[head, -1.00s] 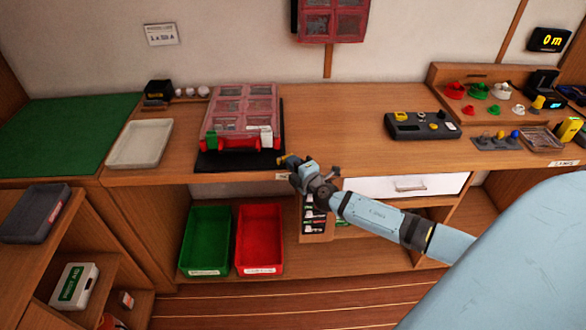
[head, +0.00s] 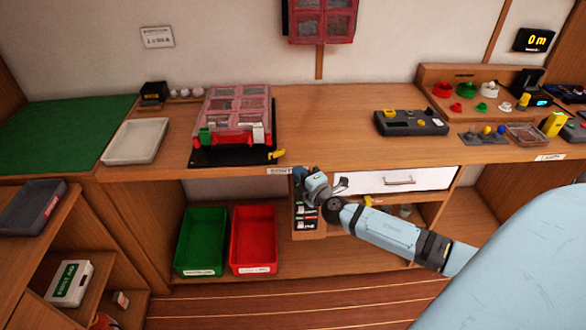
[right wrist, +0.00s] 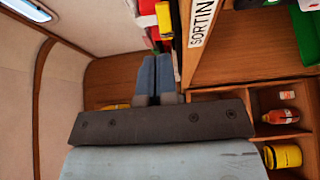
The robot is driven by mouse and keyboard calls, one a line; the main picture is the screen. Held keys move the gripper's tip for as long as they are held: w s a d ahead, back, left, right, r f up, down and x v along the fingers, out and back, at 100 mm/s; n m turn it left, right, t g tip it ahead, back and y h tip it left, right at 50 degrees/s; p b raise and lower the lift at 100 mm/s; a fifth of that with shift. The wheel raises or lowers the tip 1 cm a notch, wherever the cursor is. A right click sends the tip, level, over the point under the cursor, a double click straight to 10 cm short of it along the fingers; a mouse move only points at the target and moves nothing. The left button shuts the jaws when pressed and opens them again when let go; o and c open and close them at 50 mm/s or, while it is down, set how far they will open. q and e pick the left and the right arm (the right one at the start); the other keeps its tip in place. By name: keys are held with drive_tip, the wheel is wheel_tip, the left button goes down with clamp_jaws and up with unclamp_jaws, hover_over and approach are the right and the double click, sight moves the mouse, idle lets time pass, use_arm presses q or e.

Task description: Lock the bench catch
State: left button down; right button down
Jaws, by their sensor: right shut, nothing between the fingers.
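A small yellow lever (head: 278,154), which looks like the bench catch, sits at the front right corner of a black base (head: 205,158) by the bench edge. A yellow piece also shows near the top of the right wrist view (right wrist: 164,20). The red-lidded case (head: 236,105) lies on the base, with a green latch and a white latch at its front. My right gripper (head: 298,173) is just below and right of the lever, in front of the bench edge and apart from it. Its blue fingers (right wrist: 157,75) are shut and empty. My left gripper is out of view.
A white tray (head: 135,141) is left of the case. A black control box (head: 410,122) stands to the right, with clear bench (head: 325,120) between. A white drawer (head: 395,180), a green bin (head: 202,240) and a red bin (head: 254,239) are below the bench top.

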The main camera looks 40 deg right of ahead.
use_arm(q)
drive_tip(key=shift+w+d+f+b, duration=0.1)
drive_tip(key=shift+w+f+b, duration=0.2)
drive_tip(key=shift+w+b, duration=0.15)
use_arm(e)
drive_tip(key=shift+s+a+f, duration=0.1)
drive_tip(key=shift+s+a, duration=0.05)
drive_tip(key=shift+s, duration=1.15)
drive_tip(key=shift+s+a, duration=0.1)
drive_tip(key=shift+s, duration=1.15)
drive_tip(key=shift+a, duration=0.15)
